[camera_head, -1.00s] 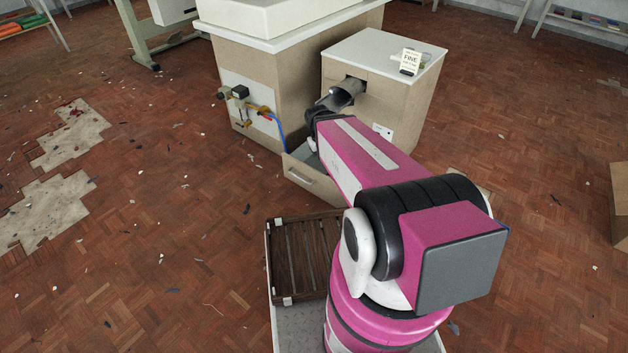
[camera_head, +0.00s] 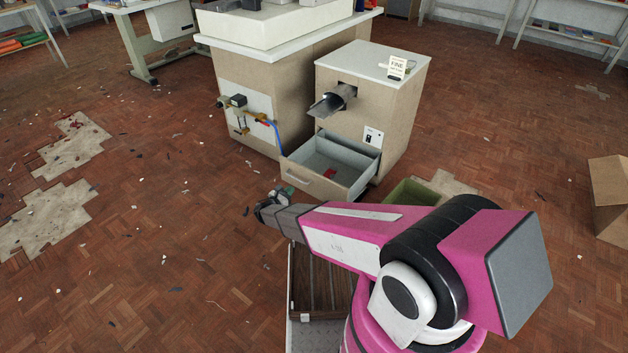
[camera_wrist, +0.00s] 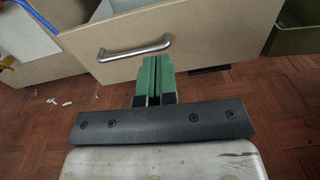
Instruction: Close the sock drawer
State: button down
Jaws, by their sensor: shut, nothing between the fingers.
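The sock drawer (camera_head: 320,182) stands pulled out at the bottom of the beige cabinet (camera_head: 392,125). A small red item (camera_head: 330,174) lies inside it. In the wrist view the drawer's beige front (camera_wrist: 215,35) fills the top, with a metal bar handle (camera_wrist: 134,48) across it. My gripper (camera_wrist: 152,62) has its green fingers together, just below the handle and in front of the drawer front. Whether the fingertips touch the front I cannot tell. In the head view my gripper (camera_head: 272,205) is in front of the drawer, towards its left.
A metal chute (camera_head: 330,102) juts from the cabinet above the drawer. A blue hose and brass pipes (camera_head: 262,115) are at the left. A green bin (camera_head: 412,193) stands right of the drawer. A slatted wooden crate (camera_head: 325,285) sits below my arm. Floor at left is mostly open.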

aim_at(309, 173)
jog(key=shift+n+t, duration=0.3)
jog(key=shift+n, duration=0.1)
jog(key=x, duration=0.9)
jog(key=f+x, duration=0.1)
jog(key=x, duration=0.3)
jog(key=shift+w+a, duration=0.15)
jog(key=shift+w, duration=0.2)
jog(key=x, duration=2.9)
jog(key=shift+w+f, duration=0.25)
jog(key=shift+w, duration=0.15)
